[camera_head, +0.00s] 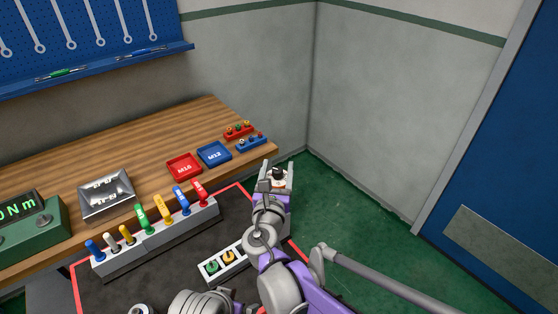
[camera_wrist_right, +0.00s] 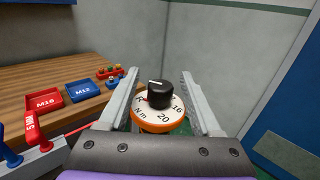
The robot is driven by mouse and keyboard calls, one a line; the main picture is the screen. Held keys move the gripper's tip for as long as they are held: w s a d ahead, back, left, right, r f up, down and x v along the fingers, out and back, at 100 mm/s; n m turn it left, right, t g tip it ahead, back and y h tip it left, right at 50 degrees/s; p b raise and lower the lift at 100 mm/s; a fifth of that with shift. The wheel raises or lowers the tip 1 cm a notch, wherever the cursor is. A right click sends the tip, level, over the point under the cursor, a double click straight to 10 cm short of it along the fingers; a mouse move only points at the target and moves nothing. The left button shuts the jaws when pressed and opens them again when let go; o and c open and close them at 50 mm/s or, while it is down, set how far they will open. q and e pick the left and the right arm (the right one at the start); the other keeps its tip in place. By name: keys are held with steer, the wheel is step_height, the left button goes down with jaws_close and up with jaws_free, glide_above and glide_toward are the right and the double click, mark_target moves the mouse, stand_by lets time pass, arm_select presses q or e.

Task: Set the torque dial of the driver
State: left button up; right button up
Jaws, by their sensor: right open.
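The torque dial (camera_wrist_right: 172,115) shows in the right wrist view as a white disc with an orange rim, marked 16, 20 and N m. Its black knob (camera_wrist_right: 160,94) carries a white line on top, and a small red mark shows at the knob's left. My right gripper (camera_wrist_right: 160,74) is open, with one finger on each side of the knob and clear gaps between. In the head view the right gripper (camera_head: 277,168) is beyond the bench's right end, with the dial small between its fingers. The driver's body below the dial is hidden. My left gripper is not in view.
A wooden bench (camera_head: 120,145) holds a red M16 tray (camera_head: 184,168), a blue M12 tray (camera_head: 214,153) and a green N m display box (camera_head: 30,228). Several coloured-handled tools stand in a grey rack (camera_head: 155,238). A blue door (camera_head: 500,150) is at right.

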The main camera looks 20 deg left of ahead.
steer(key=shift+w+a, duration=0.15)
steer(key=shift+w, duration=1.3)
jaws_close()
